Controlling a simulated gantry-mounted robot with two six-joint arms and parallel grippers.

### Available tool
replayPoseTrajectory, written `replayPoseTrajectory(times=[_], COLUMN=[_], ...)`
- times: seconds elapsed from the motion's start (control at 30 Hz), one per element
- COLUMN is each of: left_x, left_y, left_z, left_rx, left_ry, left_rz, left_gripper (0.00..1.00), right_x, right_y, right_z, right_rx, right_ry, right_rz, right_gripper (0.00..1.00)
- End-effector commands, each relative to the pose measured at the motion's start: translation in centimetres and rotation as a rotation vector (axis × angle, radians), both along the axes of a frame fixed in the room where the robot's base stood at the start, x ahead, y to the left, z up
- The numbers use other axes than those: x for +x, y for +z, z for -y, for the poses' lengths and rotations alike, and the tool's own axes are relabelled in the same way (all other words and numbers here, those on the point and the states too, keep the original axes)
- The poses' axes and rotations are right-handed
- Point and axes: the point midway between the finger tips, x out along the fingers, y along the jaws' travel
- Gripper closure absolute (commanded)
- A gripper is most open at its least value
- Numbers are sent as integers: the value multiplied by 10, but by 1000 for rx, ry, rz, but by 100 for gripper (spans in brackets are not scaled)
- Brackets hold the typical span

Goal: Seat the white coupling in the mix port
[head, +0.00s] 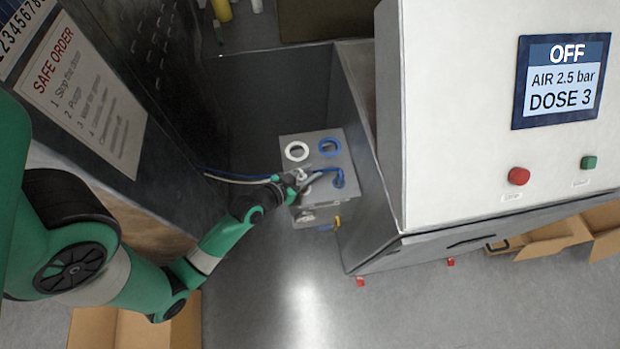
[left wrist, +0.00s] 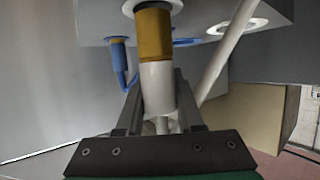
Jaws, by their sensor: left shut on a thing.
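The white coupling (left wrist: 157,88) is held between the fingers of my left gripper (left wrist: 157,110) in the left wrist view. An amber cylinder (left wrist: 153,37) lies in line with it and touches its far end. The amber cylinder reaches a pale ring on the grey box; I cannot tell how deep it goes in. In the head view my left gripper (head: 290,182) is at the left side of the grey box (head: 318,202), and the coupling is mostly hidden there. No label marks the mix port. My right gripper is not in view.
The box top has a white ring (head: 297,151) and a blue ring (head: 330,147). A blue connector (head: 338,180) with a hose stands beside my gripper. A white machine with an OFF display (head: 563,80) stands at the right.

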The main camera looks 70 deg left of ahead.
Motion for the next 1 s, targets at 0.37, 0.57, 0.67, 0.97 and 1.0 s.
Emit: replayPoseTrajectory(times=[0.37, 0.57, 0.67, 0.97, 1.0], left_x=[4, 4, 4, 4, 4], left_y=[-37, -36, -40, -38, -38], left_z=[-3, -3, -3, -3, -3], left_rx=[0, 1, 1, -1, -1], left_ry=[1, 1, 1, 1, 1], left_rz=[0, 1, 1, -1, -1], left_gripper=[100, 100, 100, 34, 34], right_x=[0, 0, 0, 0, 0], right_y=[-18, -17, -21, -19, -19], right_z=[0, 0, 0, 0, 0], right_rx=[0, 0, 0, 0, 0], right_ry=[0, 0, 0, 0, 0], right_rz=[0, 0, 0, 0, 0], right_gripper=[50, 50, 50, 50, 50])
